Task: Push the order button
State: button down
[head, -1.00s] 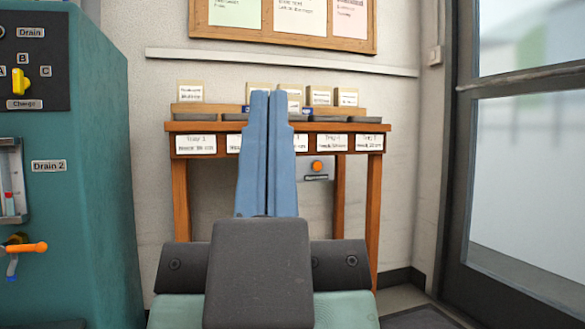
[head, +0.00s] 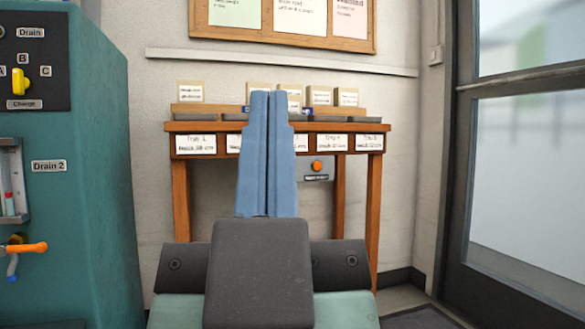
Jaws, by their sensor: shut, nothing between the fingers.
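The order button is a round orange button (head: 317,166) on a small grey plate (head: 318,178) with a dark label. It shows just right of my gripper, below the front edge of the wooden table. My gripper (head: 269,94) points away from the camera in the middle of the view. Its two blue fingers are together with nothing between them. The fingertips overlap the table in the picture. I see no contact with the button.
The wooden table (head: 277,127) carries dark trays with white labels and several small boxes. A teal machine (head: 85,220) with a knob, labels and an orange-handled valve stands at left. A dark-framed glass door (head: 525,180) is at right. A notice board hangs above.

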notch_tip(320, 180, up, 32)
jog(key=p, duration=3.2)
